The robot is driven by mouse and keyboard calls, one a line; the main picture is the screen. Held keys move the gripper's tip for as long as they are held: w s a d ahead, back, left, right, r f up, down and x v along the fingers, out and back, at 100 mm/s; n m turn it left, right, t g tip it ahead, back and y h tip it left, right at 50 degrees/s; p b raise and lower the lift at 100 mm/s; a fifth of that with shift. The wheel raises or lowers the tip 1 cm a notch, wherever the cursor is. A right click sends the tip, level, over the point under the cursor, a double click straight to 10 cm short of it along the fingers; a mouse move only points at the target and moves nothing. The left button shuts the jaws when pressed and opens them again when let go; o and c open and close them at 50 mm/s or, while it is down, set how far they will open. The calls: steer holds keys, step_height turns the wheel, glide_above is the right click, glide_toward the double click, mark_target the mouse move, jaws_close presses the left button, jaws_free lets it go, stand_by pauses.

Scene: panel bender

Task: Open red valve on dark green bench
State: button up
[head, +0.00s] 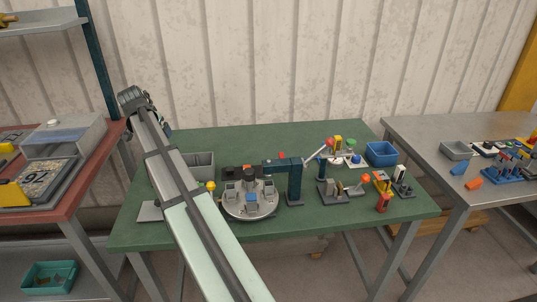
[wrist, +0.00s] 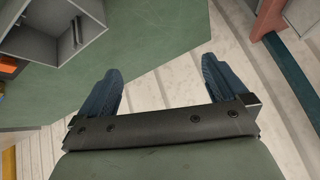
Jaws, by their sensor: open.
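The dark green bench (head: 260,138) stands in the middle of the head view, crowded with small fixtures. Several small red or orange-red parts show there: a red knob (head: 282,155) behind the teal arm, a red piece (head: 330,143) at the back right, an orange-red knob (head: 366,178) and a red upright part (head: 383,203) at the front right. I cannot tell which is the valve. My gripper (head: 133,97) is up at the bench's back left, away from all of these. In the wrist view my gripper (wrist: 160,85) is open and empty, its dark fingers spread.
A grey bin (head: 203,163) sits behind my arm; it also shows in the wrist view (wrist: 62,40). A round grey fixture (head: 249,206) and a teal post (head: 295,185) stand mid-bench. A blue bin (head: 381,153) is at the right. A reddish table (head: 75,195) and grey table (head: 430,135) flank the bench.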

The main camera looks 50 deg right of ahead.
steer(key=s+d+m+g, duration=0.4)
steer(key=s+d+m, duration=0.2)
steer(key=s+d, duration=0.75)
steer(key=m+g+y, duration=0.2)
steer(key=m+g, duration=0.3)
steer(key=m, duration=0.3)
glide_toward(280, 154)
steer(key=s+a+r, duration=0.1)
steer(key=a+r, duration=0.2)
steer(key=r, duration=0.2)
steer(key=shift+t, duration=0.3)
steer(key=x, duration=1.3)
steer(key=shift+s, duration=0.1)
steer(key=c, duration=1.3)
